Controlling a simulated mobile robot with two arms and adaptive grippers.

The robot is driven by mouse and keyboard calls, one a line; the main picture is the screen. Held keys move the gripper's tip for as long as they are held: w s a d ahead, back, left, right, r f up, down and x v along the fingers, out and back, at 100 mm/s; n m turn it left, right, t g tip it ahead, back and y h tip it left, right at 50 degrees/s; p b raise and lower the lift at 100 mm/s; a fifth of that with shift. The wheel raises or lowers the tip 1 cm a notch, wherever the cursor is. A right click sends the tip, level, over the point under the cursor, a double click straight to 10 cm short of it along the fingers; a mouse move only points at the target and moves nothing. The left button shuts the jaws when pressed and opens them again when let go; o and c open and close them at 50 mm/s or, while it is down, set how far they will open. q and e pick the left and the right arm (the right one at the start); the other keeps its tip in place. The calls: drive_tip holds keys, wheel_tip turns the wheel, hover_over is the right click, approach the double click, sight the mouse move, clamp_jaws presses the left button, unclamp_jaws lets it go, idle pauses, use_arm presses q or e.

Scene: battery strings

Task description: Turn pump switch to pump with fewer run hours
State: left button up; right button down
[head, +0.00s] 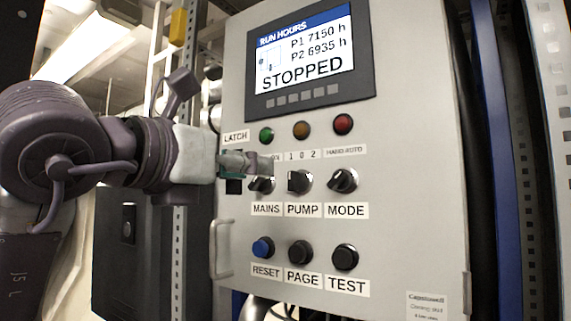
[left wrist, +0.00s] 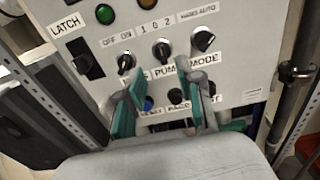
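The screen (head: 305,52) in the head view reads RUN HOURS, P1 7150 h, P2 6935 h and STOPPED. The black PUMP switch (head: 299,182) is the middle knob of its row, under the label 1 0 2. In the left wrist view the PUMP switch (left wrist: 162,51) seems to point up, near 0. My left gripper (head: 252,163) is in front of the panel, by the MAINS knob in the head view. In the left wrist view my left gripper (left wrist: 156,84) has its teal-padded fingers apart with nothing between them, below the PUMP switch. My right gripper is not in view.
The MAINS knob (head: 262,185) and MODE knob (head: 344,181) flank the PUMP switch closely. RESET (head: 263,248), PAGE (head: 301,252) and TEST (head: 345,257) buttons sit below. Green, amber and red lamps are above. A door handle (head: 222,250) projects at the panel's left edge.

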sight(290, 174)
use_arm(q)
drive_tip(key=p+x, duration=0.3)
drive_tip(key=x, duration=0.5)
drive_tip(key=shift+d+r, duration=0.1)
drive_tip(key=shift+w+d, duration=0.35)
drive_tip(key=shift+w, duration=0.15)
clamp_jaws()
